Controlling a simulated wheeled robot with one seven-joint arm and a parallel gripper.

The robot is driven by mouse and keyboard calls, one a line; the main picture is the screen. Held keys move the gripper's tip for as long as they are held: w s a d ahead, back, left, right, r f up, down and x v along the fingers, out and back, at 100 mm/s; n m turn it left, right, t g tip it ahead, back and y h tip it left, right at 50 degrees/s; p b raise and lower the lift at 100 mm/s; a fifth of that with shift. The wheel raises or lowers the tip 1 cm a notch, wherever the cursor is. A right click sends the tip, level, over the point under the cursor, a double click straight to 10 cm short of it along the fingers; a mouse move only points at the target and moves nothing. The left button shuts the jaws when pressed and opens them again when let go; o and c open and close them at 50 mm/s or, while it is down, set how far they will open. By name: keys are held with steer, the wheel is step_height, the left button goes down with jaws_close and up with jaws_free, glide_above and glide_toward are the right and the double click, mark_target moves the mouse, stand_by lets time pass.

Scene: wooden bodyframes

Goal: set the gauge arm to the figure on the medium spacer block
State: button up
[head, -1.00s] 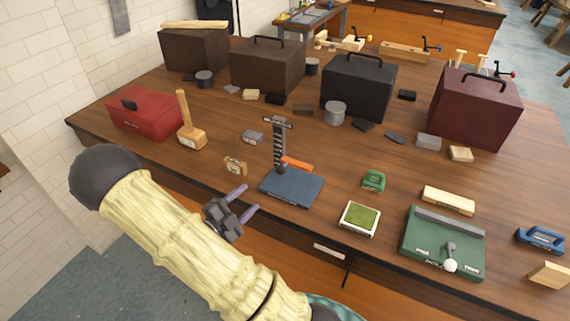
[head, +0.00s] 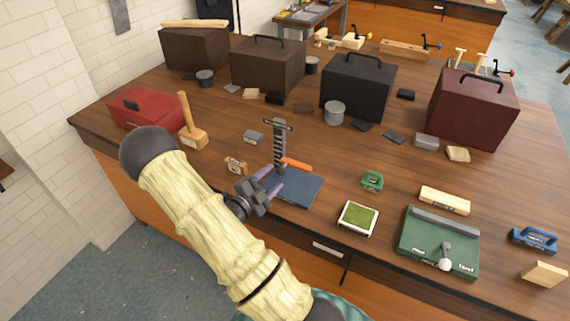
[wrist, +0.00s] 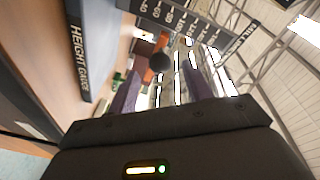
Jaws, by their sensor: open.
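The height gauge has a blue base (head: 300,190), an upright dark scale column (head: 279,145) and an orange gauge arm (head: 296,163). In the wrist view, the scale (wrist: 185,20) shows figures, the arm (wrist: 158,62) has a dark round knob in front of it, and the base edge (wrist: 80,50) reads "HEIGHT GAUGE". My gripper (head: 271,184) is open beside the column at its near left; its purple fingers (wrist: 160,82) point toward the arm and knob with nothing seen between them. Small blocks lie about; I cannot tell which is the medium spacer or read its figure.
A small brown block (head: 236,166) and a grey block (head: 253,137) lie left of the gauge. A mallet (head: 192,135) and red box (head: 145,109) stand farther left. A green-topped tray (head: 358,218) and green plate with lever (head: 438,243) lie right. Large cases stand behind.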

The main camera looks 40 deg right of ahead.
mark_target(285, 166)
steer(key=d+p, duration=0.1)
steer(key=d, duration=0.2)
steer(key=w+d, duration=0.1)
steer(key=d, duration=0.2)
steer(key=shift+w+d+p, duration=0.15)
steer(key=shift+d+p, duration=0.2)
steer(key=shift+d, duration=0.05)
jaws_close()
